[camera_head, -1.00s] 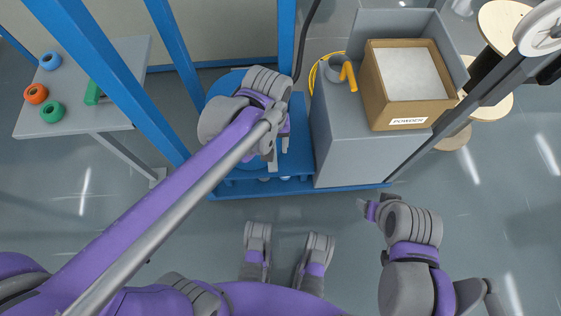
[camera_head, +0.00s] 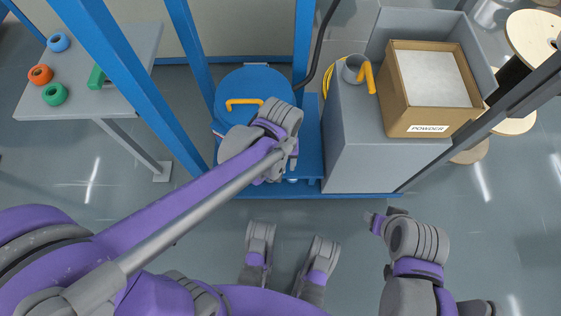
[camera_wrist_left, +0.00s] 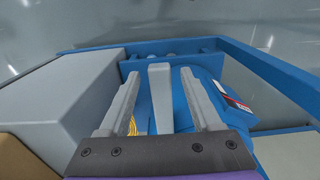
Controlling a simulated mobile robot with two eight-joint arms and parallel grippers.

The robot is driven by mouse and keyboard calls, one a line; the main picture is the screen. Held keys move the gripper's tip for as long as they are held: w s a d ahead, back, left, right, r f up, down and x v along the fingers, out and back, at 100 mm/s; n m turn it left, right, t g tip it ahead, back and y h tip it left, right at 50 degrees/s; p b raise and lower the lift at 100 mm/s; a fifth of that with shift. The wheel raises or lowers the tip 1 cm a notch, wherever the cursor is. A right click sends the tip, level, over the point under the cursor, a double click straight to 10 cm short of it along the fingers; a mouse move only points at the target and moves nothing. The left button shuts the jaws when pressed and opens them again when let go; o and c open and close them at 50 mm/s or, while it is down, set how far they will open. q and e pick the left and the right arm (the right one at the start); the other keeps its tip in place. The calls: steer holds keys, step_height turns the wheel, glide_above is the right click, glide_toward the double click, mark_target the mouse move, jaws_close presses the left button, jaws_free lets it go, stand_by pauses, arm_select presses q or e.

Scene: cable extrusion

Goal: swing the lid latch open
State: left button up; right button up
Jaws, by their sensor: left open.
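The round blue lid (camera_head: 262,82) with an orange handle (camera_head: 244,102) is in the head view, partly behind my left arm. In the left wrist view, a light grey upright bar (camera_wrist_left: 160,100), which looks like the lid latch, stands between the two fingers of my left gripper (camera_wrist_left: 160,74). The fingers are open, with a gap on each side of the bar; contact cannot be made out. In the head view my left gripper (camera_head: 272,177) is at the front of the blue machine, its fingers mostly hidden. My right gripper (camera_head: 373,222) hangs over the floor, away from the machine.
Blue posts (camera_head: 112,75) rise at the left, before a table (camera_head: 132,50) with coloured rolls. The front floor is clear.

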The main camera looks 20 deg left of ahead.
arm_select(q)
steer(key=shift+c, duration=0.2)
jaws_close()
stand_by(1.1)
